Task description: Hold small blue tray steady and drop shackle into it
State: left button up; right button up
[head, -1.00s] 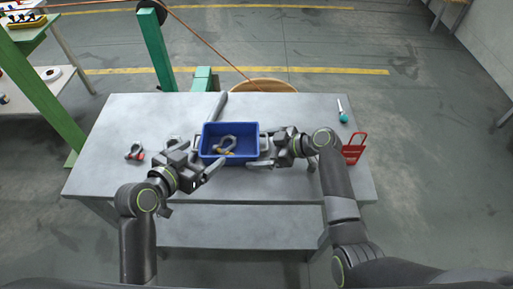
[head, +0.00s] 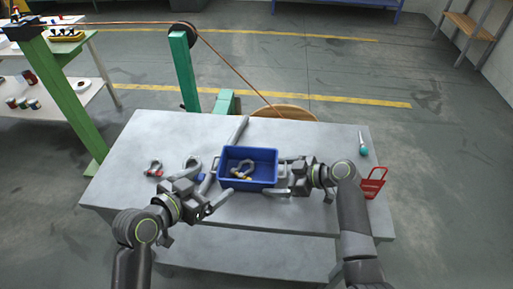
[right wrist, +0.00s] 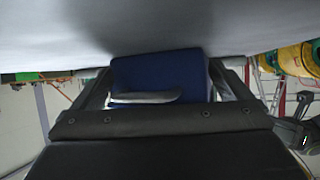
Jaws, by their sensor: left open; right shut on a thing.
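The small blue tray (head: 248,182) stands on the grey table. A grey shackle with a yellow pin (head: 243,168) lies inside it. My right gripper (head: 281,178) is shut on the tray's right side, at its light handle; the tray (right wrist: 160,72) also fills the space between the fingers in the right wrist view. My left gripper (head: 212,187) is open and empty, just left of the tray. A second shackle (head: 192,162), apparently with a blue pin, lies behind the left gripper and is partly hidden. A third shackle with a red pin (head: 154,169) lies further left on the table.
A grey bar (head: 238,129) lies behind the tray. A teal-ended tool (head: 363,146) lies at the back right, and a red rack (head: 373,183) stands at the right edge. A green post (head: 184,72) with a wheel and cable stands behind the table. The table's front is mostly clear.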

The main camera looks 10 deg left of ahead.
jog(key=shift+r, duration=0.1)
dwell(0.3)
jog(key=o, duration=0.3)
jog(key=v, duration=1.2)
